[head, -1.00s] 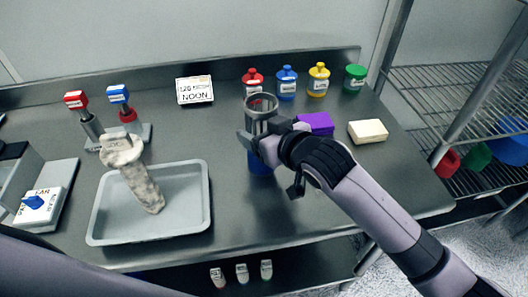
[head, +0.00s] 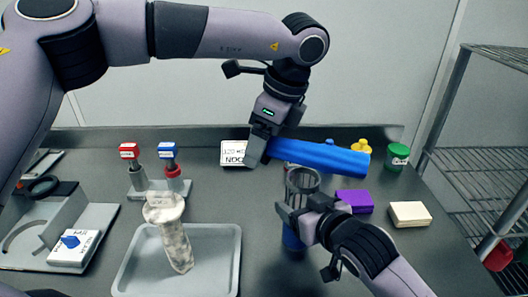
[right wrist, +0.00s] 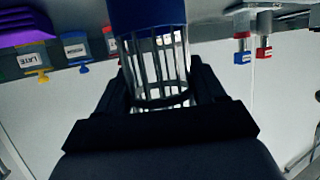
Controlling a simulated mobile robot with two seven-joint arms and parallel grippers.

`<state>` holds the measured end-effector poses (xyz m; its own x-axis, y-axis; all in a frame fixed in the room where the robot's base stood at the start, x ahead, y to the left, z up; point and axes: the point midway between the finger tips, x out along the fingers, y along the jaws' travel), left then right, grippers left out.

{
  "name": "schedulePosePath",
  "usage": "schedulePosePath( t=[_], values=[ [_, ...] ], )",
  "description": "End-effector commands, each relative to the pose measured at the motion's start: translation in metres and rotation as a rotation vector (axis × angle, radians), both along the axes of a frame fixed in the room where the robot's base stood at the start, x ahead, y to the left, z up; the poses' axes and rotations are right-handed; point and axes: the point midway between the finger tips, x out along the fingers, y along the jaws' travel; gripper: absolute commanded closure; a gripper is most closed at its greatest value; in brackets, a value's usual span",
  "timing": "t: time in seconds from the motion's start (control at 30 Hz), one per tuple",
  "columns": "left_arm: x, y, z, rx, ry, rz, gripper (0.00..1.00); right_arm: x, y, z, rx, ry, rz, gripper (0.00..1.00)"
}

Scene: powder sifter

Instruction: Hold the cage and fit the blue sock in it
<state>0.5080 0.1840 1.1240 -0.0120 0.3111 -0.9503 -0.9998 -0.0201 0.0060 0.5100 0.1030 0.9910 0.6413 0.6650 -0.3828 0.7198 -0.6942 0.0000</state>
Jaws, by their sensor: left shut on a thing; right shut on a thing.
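The blue sock (head: 320,157), a long tube, is held out sideways by my left gripper (head: 262,148), which is shut on its left end. The sock lies nearly level in the picture, its free end to the right. The cage (head: 302,183), a grey metal cylinder of bars with an open ring top, stands upright in the head view, just below the sock in the picture. My right gripper (head: 296,212) is shut around the cage's side. A dark blue part (head: 291,238) is below the cage. The right wrist view shows the cage bars (right wrist: 155,72) and the blue part (right wrist: 147,14).
A grey tray (head: 228,268) at front left holds a stained whitish sock (head: 174,246). A purple block (head: 355,201) and a cream block (head: 410,214) lie to the right.

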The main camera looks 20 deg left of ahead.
Motion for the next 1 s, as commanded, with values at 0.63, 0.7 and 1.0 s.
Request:
schedulePosePath(
  t=[0.63,0.7,1.0],
  values=[
    [0.0,0.0,-0.025,-0.001,-0.002,0.002,0.56,0.0,0.0,0.0,0.001,-0.001,0.0,0.65],
    [0.0,0.0,-0.027,-0.001,-0.002,0.002,0.56,0.0,0.0,0.0,0.001,-0.001,0.0,0.65],
    [0.0,0.0,-0.027,0.0,-0.002,0.002,0.0,0.0,0.0,0.0,0.001,-0.001,0.0,0.65]
  ],
)
